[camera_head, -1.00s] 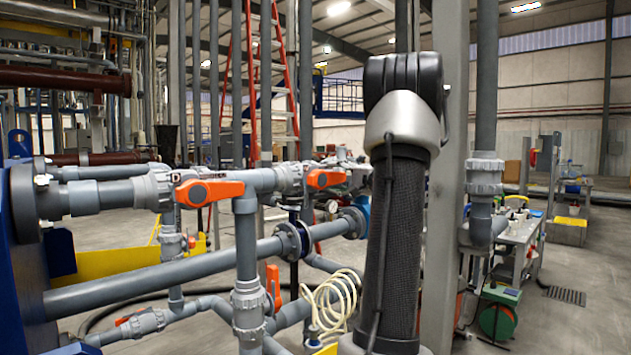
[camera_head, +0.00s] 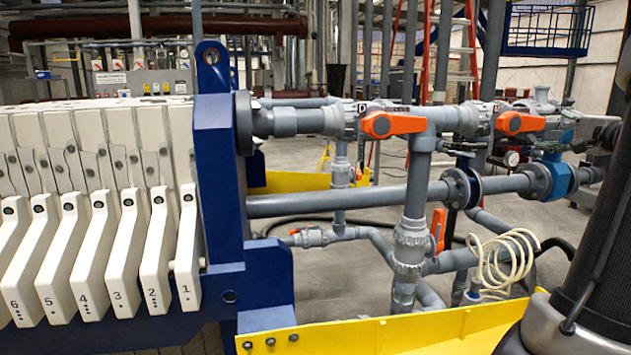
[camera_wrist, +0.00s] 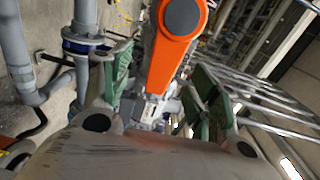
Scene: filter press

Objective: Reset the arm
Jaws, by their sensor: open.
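My gripper (camera_wrist: 164,82) is open in the wrist view, its two green-padded fingers standing apart. An orange valve handle (camera_wrist: 175,50) with a grey round hub shows between and beyond the fingers; they are not closed on it, and I cannot tell whether they touch it. In the head view two orange handles, a left one (camera_head: 393,124) and a right one (camera_head: 520,123), sit on the upper grey pipe. My arm fills the right edge there, and I cannot make out the gripper's fingers in that view.
White numbered filter plates (camera_head: 127,255) stand at the left beside a blue press frame (camera_head: 222,190). Grey pipes, a coiled cream hose (camera_head: 505,262) and a yellow rail (camera_head: 385,333) fill the middle. A red ladder (camera_head: 468,40) stands behind. Some bare floor shows between the pipes.

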